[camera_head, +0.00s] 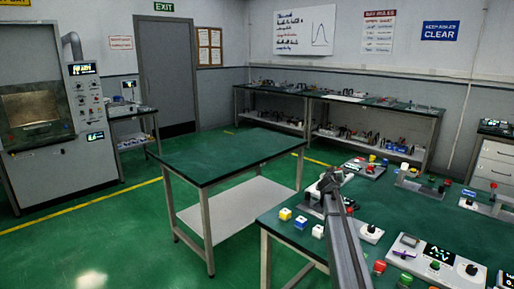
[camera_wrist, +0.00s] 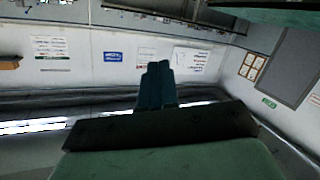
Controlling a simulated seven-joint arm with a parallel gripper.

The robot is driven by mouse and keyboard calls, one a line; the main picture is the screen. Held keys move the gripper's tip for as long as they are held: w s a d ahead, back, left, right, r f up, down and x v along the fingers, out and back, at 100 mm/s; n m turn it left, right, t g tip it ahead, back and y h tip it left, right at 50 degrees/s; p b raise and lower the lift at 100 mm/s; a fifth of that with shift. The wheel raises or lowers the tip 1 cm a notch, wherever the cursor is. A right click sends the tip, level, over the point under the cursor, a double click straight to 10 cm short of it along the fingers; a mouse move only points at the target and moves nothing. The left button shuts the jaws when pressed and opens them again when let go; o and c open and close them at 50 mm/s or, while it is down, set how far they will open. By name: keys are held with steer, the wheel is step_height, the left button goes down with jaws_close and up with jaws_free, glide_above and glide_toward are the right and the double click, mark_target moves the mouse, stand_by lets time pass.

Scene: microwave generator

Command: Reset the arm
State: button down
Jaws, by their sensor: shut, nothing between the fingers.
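My gripper (camera_head: 328,180) is at the end of my grey arm, which reaches up from the bottom of the head view over the left part of the green-topped worktable (camera_head: 283,212). In the wrist view my gripper's dark fingers (camera_wrist: 157,68) are together, with nothing seen between them. The wrist view faces the room's walls, with no worktable objects near the fingers. The exact height of my gripper above the table is hard to tell.
A control panel (camera_head: 436,257) with buttons and a knob lies to the right. An empty green-topped table (camera_head: 225,155) stands beyond. A large machine (camera_head: 50,125) stands at far left.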

steer(key=s+a+f+n+y, duration=0.25)
steer(key=a+f, duration=0.25)
steer(key=a, duration=0.7)
steer(key=s+a+f+n+y, duration=0.1)
steer(key=s+a+f+y, duration=0.15)
steer(key=a+f, duration=0.7)
steer(key=s+a+f+n+y, duration=0.1)
steer(key=s+a+f+y, duration=0.15)
steer(key=a, duration=1.35)
steer(key=s+d+f+m+g+h, duration=0.1)
steer(key=s+d+f+g, duration=0.35)
steer(key=s+f, duration=0.8)
steer(key=s+d+f+g+h, duration=0.1)
steer(key=s+d+f+g, duration=0.3)
steer(key=s+f, duration=0.9)
steer(key=s+d+f+g, duration=0.2)
steer(key=s+d+f, duration=0.1)
steer(key=s+f, duration=0.35)
steer(key=s+d+f+g, duration=0.2)
steer(key=s+d+f, duration=0.2)
steer(key=s+f, duration=0.3)
steer(key=s+d+f+m+g+y, duration=0.1)
steer(key=s+g, duration=0.7)
steer(key=s, duration=2.7)
steer(key=shift+s+d+f+m+g, duration=0.2)
steer(key=shift+d+f+m+g, duration=0.2)
steer(key=shift+d+m, duration=0.6)
